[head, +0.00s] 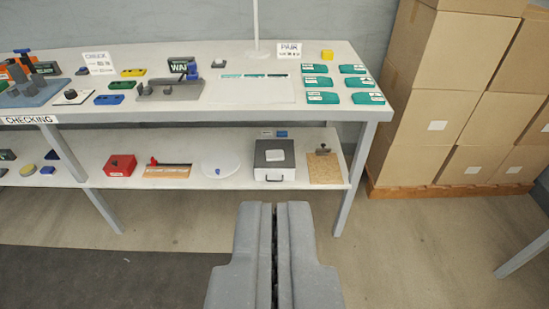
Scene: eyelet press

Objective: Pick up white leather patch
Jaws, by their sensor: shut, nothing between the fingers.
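I cannot tell for sure which thing is the white leather patch. A small white square piece (71,97) with a dark knob-like thing on it lies near the front edge of the table top at left. A flat white piece (275,155) shows on the grey box (274,172) on the lower shelf. My gripper (273,207) is shut and empty, in front of the table and well apart from all of these.
The long table (226,100) carries a grey press-like tool, coloured blocks, signs and several green cards (322,97) at right. The lower shelf (205,178) holds a red box (120,166). Stacked cartons (437,90) stand on a pallet at right. The floor in front is clear.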

